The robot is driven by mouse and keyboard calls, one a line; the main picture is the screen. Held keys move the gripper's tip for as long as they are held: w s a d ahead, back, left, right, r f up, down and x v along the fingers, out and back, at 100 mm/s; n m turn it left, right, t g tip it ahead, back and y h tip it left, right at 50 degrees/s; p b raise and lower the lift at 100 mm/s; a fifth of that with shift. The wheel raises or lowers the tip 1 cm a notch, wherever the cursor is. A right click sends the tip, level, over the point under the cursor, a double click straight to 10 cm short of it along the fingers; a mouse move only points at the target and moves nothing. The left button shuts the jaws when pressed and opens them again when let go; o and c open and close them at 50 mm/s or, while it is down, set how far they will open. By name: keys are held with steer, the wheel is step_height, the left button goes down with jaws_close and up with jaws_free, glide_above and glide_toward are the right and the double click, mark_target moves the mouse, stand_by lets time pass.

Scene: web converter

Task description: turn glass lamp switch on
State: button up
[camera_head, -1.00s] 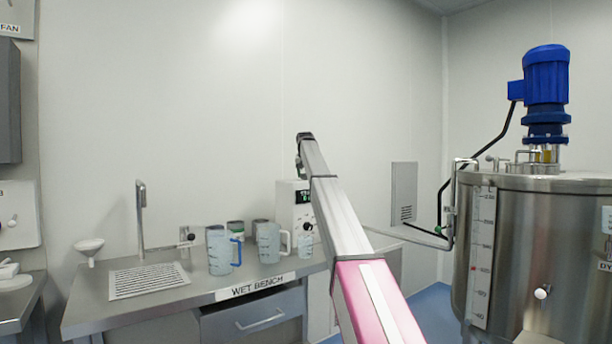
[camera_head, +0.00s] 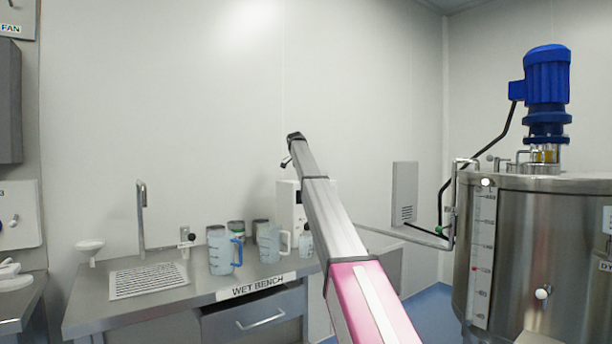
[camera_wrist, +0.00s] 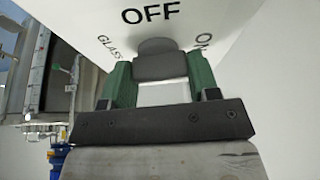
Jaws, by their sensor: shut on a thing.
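In the wrist view, a dark switch knob (camera_wrist: 156,47) stands on a white panel (camera_wrist: 195,18). The panel is printed "OFF" above the knob, "GLASS" to its left and "ON" to its right. My gripper (camera_wrist: 160,70) has one green finger on each side of the knob and is shut on it. The knob's pointing direction cannot be told for sure. In the head view, my arm reaches up and away, its far end (camera_head: 295,140) in front of the back wall. The fingers and switch cannot be made out there.
A steel tank (camera_head: 520,240) with a blue motor (camera_head: 547,85) stands at right. A wet bench (camera_head: 190,300) with jugs (camera_head: 222,252), a funnel (camera_head: 89,252) and a tap stands at left. A white box (camera_head: 288,205) is partly behind my arm.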

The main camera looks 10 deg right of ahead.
steer(key=shift+m, duration=0.5)
steer(key=o, duration=0.9)
steer(key=shift+r, duration=0.1)
steer(key=v, duration=1)
steer(key=shift+a+r, duration=0.15)
steer(key=shift+r, duration=0.2)
